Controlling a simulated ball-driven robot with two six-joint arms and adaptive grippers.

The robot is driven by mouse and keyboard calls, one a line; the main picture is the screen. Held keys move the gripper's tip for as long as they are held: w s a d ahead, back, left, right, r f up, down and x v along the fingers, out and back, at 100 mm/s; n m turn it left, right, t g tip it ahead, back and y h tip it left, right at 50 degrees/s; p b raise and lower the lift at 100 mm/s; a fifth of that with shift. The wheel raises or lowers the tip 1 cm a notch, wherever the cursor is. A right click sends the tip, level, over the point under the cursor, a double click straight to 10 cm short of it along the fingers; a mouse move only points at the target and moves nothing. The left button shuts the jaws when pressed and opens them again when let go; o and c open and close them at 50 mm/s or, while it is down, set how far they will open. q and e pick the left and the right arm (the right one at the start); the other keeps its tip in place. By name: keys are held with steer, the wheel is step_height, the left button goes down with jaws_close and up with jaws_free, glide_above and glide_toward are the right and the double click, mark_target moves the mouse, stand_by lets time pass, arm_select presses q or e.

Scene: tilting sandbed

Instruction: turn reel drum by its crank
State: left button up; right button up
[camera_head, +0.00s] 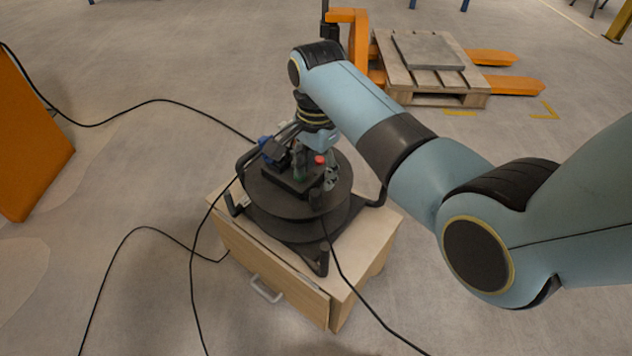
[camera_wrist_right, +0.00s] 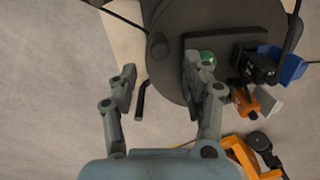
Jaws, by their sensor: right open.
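The reel drum (camera_head: 268,203) is a black round disc in a black frame on a wooden cabinet; part of it is hidden by my right arm and gripper. My left gripper is not in view.
The wooden cabinet (camera_head: 370,235) has a drawer handle. Black cables run across the floor. A pallet (camera_head: 430,92) on an orange pallet jack stands behind; an orange panel (camera_head: 30,140) is left.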

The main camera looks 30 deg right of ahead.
steer(key=shift+r, duration=0.4)
